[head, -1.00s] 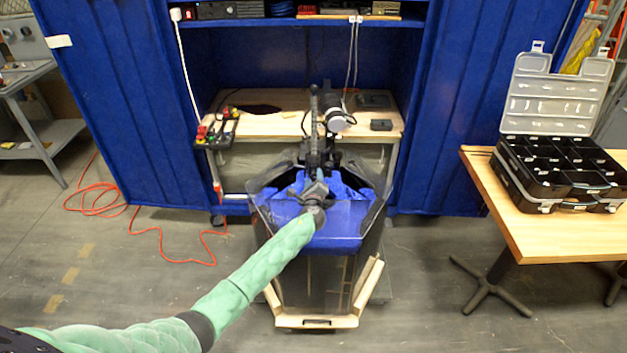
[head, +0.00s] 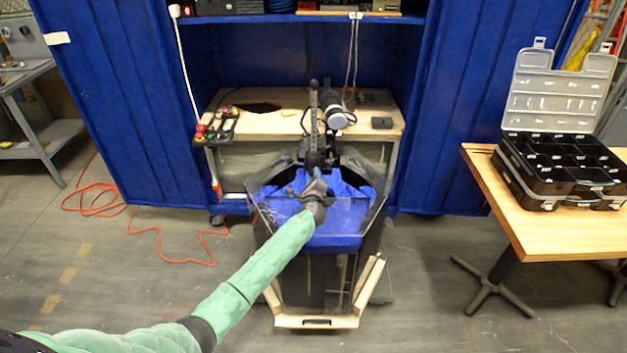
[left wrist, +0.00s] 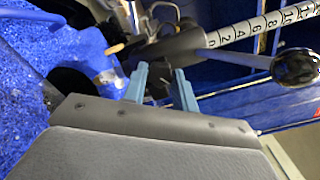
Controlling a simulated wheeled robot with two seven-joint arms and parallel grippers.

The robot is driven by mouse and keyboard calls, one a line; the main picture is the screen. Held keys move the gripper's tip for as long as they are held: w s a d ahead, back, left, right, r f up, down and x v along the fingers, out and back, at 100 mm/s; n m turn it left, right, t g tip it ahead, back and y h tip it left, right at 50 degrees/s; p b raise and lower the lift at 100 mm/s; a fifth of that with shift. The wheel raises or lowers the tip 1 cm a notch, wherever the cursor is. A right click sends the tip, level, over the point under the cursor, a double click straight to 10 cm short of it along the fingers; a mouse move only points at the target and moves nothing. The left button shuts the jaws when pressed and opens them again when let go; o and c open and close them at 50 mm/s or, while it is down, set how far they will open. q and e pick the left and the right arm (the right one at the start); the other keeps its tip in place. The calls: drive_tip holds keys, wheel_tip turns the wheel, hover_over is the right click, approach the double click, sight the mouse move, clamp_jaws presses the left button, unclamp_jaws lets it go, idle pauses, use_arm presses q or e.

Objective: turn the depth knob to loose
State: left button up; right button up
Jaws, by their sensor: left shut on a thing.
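My left gripper (head: 315,187) reaches over the clear-walled tank (head: 340,243) to the front of the black upright mount (head: 314,140). In the left wrist view its two blue-grey fingers (left wrist: 160,78) are shut on a small dark part, the depth knob (left wrist: 158,90), just below a dark clamp body. The knob is mostly hidden between the fingers, and its setting cannot be read. A numbered depth scale (left wrist: 257,27) runs from the clamp to the upper right. My right gripper is in neither view.
A dark rod with a shiny round end (left wrist: 296,67) sticks out right of the fingers. Blue lining (left wrist: 30,90) fills the left. A wooden table (head: 540,235) with an open organizer case (head: 560,170) stands at right. An orange cable (head: 160,232) lies on the floor.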

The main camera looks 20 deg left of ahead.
use_arm(q)
drive_tip(key=o, duration=1)
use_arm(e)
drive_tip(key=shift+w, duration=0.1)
use_arm(q)
drive_tip(key=shift+s, duration=0.1)
drive_tip(key=b+v, duration=0.2)
drive_tip(key=v, duration=0.4)
drive_tip(key=shift+s+f, duration=0.1)
drive_tip(key=shift+s, duration=0.05)
drive_tip(key=shift+s+d, duration=0.2)
drive_tip(key=shift+s, duration=0.45)
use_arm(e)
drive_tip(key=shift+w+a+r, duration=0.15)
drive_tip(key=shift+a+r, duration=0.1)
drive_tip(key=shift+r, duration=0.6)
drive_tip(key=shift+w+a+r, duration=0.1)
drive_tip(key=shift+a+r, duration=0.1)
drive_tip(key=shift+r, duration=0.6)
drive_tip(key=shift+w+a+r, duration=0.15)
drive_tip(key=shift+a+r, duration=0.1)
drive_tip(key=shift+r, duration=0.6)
